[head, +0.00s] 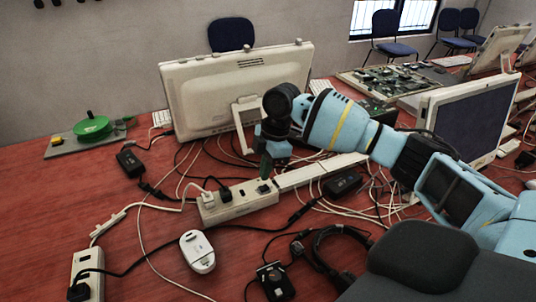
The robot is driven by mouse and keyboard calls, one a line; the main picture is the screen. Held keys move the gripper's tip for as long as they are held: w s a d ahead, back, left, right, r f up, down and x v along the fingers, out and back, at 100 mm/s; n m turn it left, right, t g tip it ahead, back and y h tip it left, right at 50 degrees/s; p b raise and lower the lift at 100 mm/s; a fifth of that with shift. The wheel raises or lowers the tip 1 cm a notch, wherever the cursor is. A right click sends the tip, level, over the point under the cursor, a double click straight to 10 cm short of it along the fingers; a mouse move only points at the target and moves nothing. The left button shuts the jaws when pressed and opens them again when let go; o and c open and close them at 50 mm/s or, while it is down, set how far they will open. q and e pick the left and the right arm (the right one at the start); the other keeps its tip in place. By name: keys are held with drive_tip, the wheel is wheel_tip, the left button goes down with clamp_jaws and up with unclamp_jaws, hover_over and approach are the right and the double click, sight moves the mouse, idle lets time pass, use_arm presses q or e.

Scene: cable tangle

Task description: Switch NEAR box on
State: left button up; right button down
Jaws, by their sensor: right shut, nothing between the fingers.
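A white power strip box (237,203) lies on the red table in the middle, with plugs and a black switch on its top. A second white socket box (88,273) lies at the lower left, nearer to me, with a black plug in it. I cannot read a label on either box. My right gripper (266,168) points down just above the right end of the middle box. It is shut and empty. I cannot tell whether its fingertips touch the box. My left gripper is not in view.
Tangled cables surround the boxes. A white mouse (197,251), a black adapter (342,185) and headphones (340,250) lie close by. A white monitor (236,88) stands behind. The red table (40,205) is clear at the left.

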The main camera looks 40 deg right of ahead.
sight(266, 186)
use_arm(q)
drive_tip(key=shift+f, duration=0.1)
use_arm(e)
drive_tip(key=shift+s+d+f, duration=0.1)
drive_tip(key=shift+d+f, duration=0.05)
drive_tip(key=shift+f, duration=0.6)
drive_tip(key=shift+d+f, duration=0.15)
drive_tip(key=shift+f, duration=0.55)
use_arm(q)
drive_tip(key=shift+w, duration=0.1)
use_arm(e)
drive_tip(key=shift+d+f+y, duration=0.1)
drive_tip(key=shift+f+y, duration=0.2)
drive_tip(key=shift+y, duration=0.1)
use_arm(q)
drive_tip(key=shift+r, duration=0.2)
use_arm(e)
drive_tip(key=shift+r, duration=0.1)
use_arm(q)
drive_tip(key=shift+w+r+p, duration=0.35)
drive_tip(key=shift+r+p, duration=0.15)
drive_tip(key=shift+p, duration=0.1)
use_arm(e)
drive_tip(key=shift+w+a+r, duration=0.1)
drive_tip(key=shift+w+a, duration=0.1)
drive_tip(key=shift+a, duration=0.6)
